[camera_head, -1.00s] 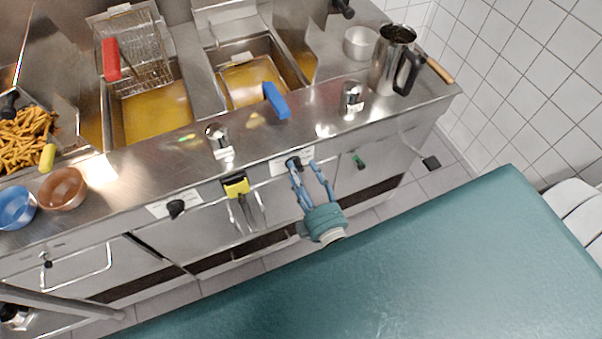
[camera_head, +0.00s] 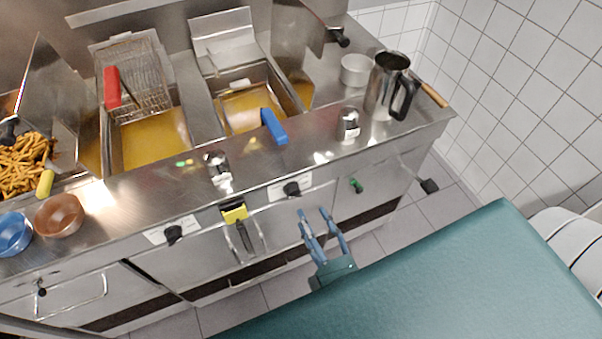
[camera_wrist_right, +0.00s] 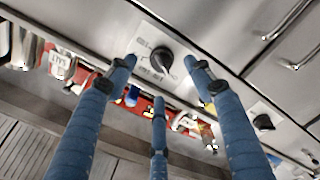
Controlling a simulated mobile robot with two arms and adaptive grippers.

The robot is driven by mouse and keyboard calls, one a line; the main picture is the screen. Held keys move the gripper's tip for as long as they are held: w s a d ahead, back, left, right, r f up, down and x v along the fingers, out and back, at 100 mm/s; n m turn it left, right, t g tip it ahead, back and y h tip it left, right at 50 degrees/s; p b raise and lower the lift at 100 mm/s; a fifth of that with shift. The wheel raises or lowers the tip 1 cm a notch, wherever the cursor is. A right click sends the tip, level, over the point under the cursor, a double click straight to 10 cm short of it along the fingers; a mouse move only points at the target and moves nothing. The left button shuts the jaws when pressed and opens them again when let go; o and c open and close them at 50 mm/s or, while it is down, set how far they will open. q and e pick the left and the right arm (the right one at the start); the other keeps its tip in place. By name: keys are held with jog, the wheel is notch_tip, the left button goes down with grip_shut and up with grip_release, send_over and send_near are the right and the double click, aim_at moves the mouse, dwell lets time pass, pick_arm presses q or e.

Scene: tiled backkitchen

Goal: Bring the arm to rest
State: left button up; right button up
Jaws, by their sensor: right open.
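My right gripper (camera_head: 317,217) is in front of the fryer counter, below the knobs of its front panel. Its blue fingers are spread and nothing is between them. In the right wrist view the right gripper (camera_wrist_right: 160,78) shows its fingers apart, with a black knob (camera_wrist_right: 160,58) on the steel panel beyond them. I cannot tell from the head view how far the fingertips are from the panel. My left gripper is not in view.
The steel counter (camera_head: 190,170) has two oil basins, a fry basket (camera_head: 135,80) and fries (camera_head: 25,165) at left. Blue (camera_head: 12,235) and brown (camera_head: 60,216) bowls and a steel jug (camera_head: 383,85) stand near its edges. Floor is clear at right (camera_head: 445,215).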

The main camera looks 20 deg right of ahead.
jog(key=s+a+f+m+g+y+b, duration=0.15)
jog(key=s+f+g, duration=0.25)
jog(key=f, duration=0.8)
jog(key=s+a+f+m+g+p, duration=0.1)
jog(key=s+f+m+g, duration=0.25)
jog(key=f, duration=0.85)
jog(key=s+d+f+m+g, duration=0.1)
jog(key=s+d+f+g, duration=0.1)
jog(key=s+f, duration=0.3)
jog(key=s+d+f+m+g+h+b, duration=0.1)
jog(key=s+f+g, duration=0.3)
jog(key=s, duration=0.7)
jog(key=s+d+f+m+g, duration=0.2)
jog(key=s+d+f+g, duration=0.1)
jog(key=s+f, duration=0.4)
jog(key=shift+s+d+f+m, duration=0.2)
jog(key=shift+s+d+m, duration=0.2)
jog(key=shift+s, duration=0.5)
